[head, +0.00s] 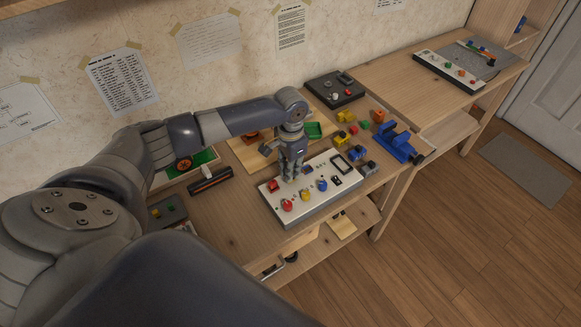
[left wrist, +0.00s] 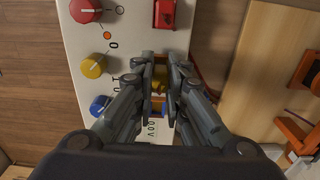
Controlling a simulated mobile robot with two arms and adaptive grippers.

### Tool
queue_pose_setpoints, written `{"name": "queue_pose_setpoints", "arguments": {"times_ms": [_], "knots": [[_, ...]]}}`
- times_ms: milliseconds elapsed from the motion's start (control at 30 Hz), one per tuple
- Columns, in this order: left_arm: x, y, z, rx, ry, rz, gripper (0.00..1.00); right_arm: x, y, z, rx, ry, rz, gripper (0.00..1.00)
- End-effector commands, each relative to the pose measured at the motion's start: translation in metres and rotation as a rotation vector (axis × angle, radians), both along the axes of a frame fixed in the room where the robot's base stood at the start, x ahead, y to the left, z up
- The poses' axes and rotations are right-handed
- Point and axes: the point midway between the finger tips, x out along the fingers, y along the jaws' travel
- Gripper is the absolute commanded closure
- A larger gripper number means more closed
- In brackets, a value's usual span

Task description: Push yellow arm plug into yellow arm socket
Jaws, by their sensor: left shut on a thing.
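The white panel (head: 330,195) lies on the workbench, with red, yellow and blue knobs along its front. It also shows in the left wrist view (left wrist: 85,50). My left gripper (head: 289,178) points down over the panel's left part. In the left wrist view my left gripper (left wrist: 161,62) is shut on a small yellow piece, which looks like the yellow arm plug (left wrist: 160,78). The fingers cover much of the plug. The yellow arm socket cannot be made out; the fingers hide that spot. I cannot tell how deep the plug sits. My right gripper is not in view.
A red switch (left wrist: 165,14) and a yellow knob (left wrist: 95,66) are near the fingers. A blue vise (head: 397,143) and several small coloured blocks lie right of the panel. A dark control box (head: 335,88) stands behind it. A green tray (head: 314,130) is near the arm.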

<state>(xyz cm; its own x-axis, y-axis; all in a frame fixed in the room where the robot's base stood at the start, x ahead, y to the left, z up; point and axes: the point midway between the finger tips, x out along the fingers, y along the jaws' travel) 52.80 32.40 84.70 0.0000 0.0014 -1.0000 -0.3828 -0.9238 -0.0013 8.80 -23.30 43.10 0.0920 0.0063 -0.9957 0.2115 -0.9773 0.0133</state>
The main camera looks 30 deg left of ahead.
Motion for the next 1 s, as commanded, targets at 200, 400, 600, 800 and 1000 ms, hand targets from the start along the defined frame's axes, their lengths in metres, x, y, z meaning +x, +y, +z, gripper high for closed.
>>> {"name": "queue_pose_setpoints", "arguments": {"times_ms": [200, 400, 600, 800, 1000], "knots": [[0.0, 0.0, -0.006, 0.0, -0.001, 0.0, 0.98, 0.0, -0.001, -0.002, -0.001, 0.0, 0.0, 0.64], [0.0, 0.0, -0.009, 0.0, -0.001, 0.0, 0.74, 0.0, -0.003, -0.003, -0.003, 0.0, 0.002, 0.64], [0.0, 0.0, -0.009, 0.0, -0.001, 0.0, 0.64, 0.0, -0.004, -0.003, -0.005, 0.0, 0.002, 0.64], [0.0, 0.0, -0.008, 0.0, -0.001, 0.0, 0.64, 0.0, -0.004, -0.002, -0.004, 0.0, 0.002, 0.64], [0.0, 0.0, 0.001, 0.0, -0.001, 0.0, 0.64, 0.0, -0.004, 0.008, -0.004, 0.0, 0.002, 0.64]]}}
